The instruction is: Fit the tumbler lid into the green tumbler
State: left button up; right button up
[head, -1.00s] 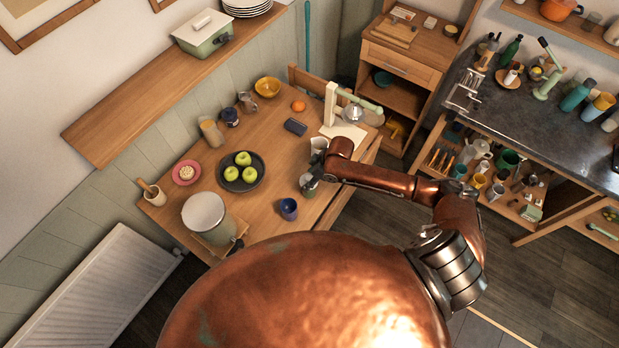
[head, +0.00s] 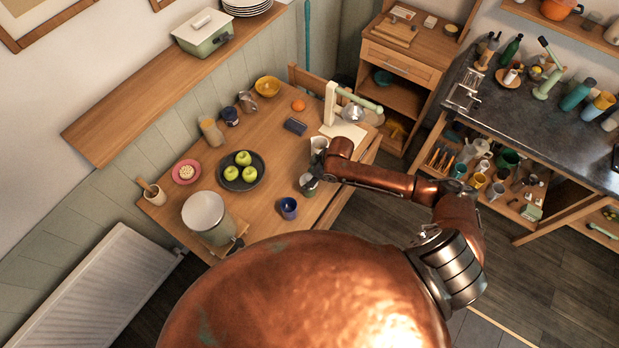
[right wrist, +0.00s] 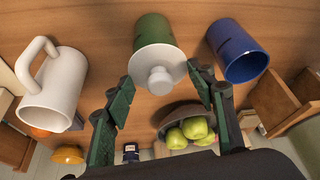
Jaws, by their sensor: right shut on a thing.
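The green tumbler (right wrist: 153,28) stands on the wooden table, in the upper middle of the right wrist view; in the head view it is small and partly hidden by my gripper. The white tumbler lid (right wrist: 145,62), a disc with a round knob, covers the tumbler's mouth in the right wrist view. My right gripper (right wrist: 160,78) has its two green fingers on opposite sides of the lid's rim, shut on it. In the head view my right gripper (head: 314,181) is at the table's right side. I cannot tell whether the lid is seated or just above the mouth. My left gripper is not in view.
A blue cup (right wrist: 237,48) stands close to the tumbler on one side, a white mug (right wrist: 52,88) on the other. A dark bowl of green apples (head: 262,181) sits farther in on the table. A lever press (head: 331,104) stands at the back right.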

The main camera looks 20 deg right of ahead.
dwell(0.4)
jog(key=o, duration=0.8)
jog(key=v, duration=1.2)
jog(key=shift+a, duration=0.1)
